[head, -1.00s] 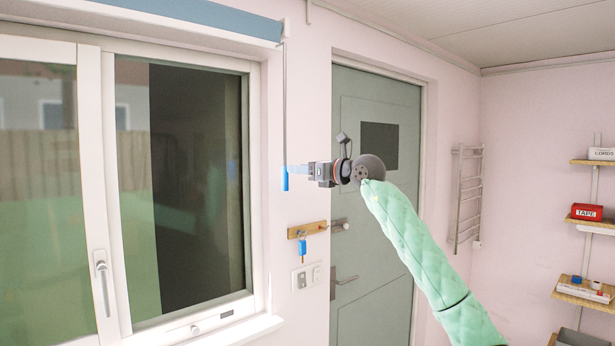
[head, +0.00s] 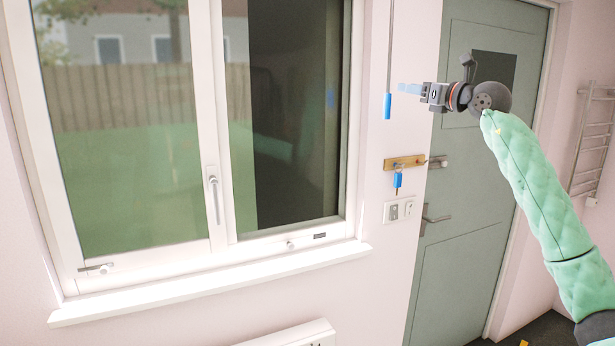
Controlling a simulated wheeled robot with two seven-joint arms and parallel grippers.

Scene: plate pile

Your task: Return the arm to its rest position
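My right arm, in a green quilted sleeve, comes in from the right edge and reaches up in front of the door. My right gripper (head: 408,88) is at its end, pointing left, with light blue fingers seen edge-on. I cannot tell whether the fingers are open or shut. No object shows in them. A blue pull handle (head: 387,106) hangs on a cord just left of and slightly below the fingertips, with a small gap in the picture. My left gripper is not in view.
A large white-framed window (head: 218,195) with a sill (head: 210,285) fills the left. A wooden key rack (head: 404,162) with a blue-tagged key hangs below the gripper, above switches (head: 398,210). A grey-green door (head: 465,200) stands behind the arm. A towel rail (head: 592,140) is at right.

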